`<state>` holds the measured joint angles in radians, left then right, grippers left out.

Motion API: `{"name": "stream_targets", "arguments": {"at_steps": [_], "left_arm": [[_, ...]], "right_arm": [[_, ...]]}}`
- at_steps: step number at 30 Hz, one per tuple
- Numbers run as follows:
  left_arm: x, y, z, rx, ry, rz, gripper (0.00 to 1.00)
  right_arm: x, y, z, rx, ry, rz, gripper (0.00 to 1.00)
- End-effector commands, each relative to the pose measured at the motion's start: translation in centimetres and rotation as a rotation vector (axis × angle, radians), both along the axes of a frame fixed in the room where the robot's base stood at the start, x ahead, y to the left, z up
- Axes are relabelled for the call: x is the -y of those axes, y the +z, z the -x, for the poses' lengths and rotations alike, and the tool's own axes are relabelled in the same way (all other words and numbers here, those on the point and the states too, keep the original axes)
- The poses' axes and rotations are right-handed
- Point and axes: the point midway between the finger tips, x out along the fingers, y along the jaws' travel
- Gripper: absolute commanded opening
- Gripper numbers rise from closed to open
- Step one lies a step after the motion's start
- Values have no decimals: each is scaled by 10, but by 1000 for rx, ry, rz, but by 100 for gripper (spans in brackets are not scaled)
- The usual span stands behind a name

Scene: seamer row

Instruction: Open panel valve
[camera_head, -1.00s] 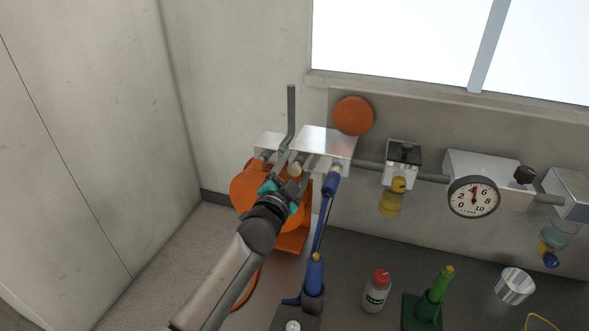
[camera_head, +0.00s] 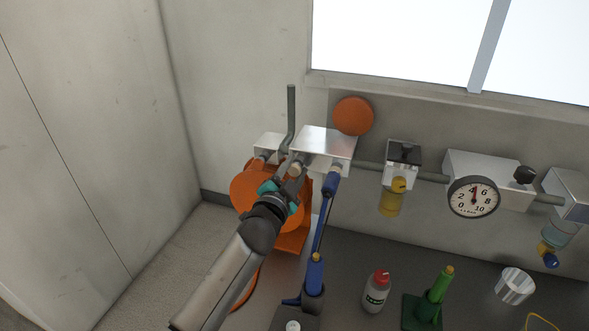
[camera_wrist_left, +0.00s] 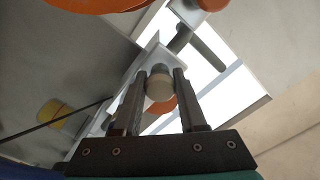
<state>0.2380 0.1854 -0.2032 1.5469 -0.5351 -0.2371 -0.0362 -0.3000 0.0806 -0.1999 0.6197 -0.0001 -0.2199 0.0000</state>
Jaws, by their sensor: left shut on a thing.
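A silver valve block (camera_head: 325,143) is mounted on the panel, with round stubs on its front. A pale round knob (camera_head: 295,169) sticks out at its lower left. My left gripper (camera_head: 290,176) is at this knob, jaws shut on it. In the left wrist view, the knob's blunt end (camera_wrist_left: 159,84) sits between the two dark fingers. A bent grey pipe (camera_head: 291,115) rises behind the gripper. The gripper hides part of the fittings there. My right gripper is not in view.
An orange disc (camera_head: 353,116) is above the block; a larger orange part (camera_head: 240,190) is behind my wrist. A blue-handled tool (camera_head: 322,225) stands close right. A gauge (camera_head: 473,197), a bottle (camera_head: 376,291), a green stand (camera_head: 435,297) and a metal cup (camera_head: 514,286) are farther right.

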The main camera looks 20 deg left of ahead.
Motion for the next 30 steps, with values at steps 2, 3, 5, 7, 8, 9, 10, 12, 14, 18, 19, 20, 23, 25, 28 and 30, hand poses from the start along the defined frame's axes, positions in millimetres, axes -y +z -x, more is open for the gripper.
{"name": "stream_targets", "arguments": {"at_steps": [2,3,5,7,8,9,10,12,14,18,19,20,23,25,28,30], "left_arm": [[0,-1,0,-2,-1,0,0],[0,-1,0,-2,-1,0,0],[0,-1,0,-2,-1,0,0],[0,-1,0,-2,-1,0,0],[0,-1,0,-2,-1,0,0],[0,-1,0,-2,-1,0,0],[0,-1,0,-2,-1,0,0],[0,-1,0,-2,-1,0,0],[0,-1,0,-2,-1,0,0],[0,-1,0,-2,-1,0,0],[0,-1,0,-2,-1,0,0],[0,-1,0,-2,-1,0,0],[0,-1,1,-4,-1,0,0],[0,-1,4,-4,1,2,0],[0,-1,7,-3,1,2,0],[0,-1,7,-3,1,1,0]], "right_arm": [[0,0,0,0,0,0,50],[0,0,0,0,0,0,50],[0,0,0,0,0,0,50],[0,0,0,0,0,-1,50],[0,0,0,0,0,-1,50],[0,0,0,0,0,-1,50],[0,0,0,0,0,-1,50],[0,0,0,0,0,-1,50],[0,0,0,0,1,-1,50],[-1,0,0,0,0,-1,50],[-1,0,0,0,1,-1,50],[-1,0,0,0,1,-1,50],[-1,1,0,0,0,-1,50],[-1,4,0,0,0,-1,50],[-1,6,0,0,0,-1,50],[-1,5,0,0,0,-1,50]]}}
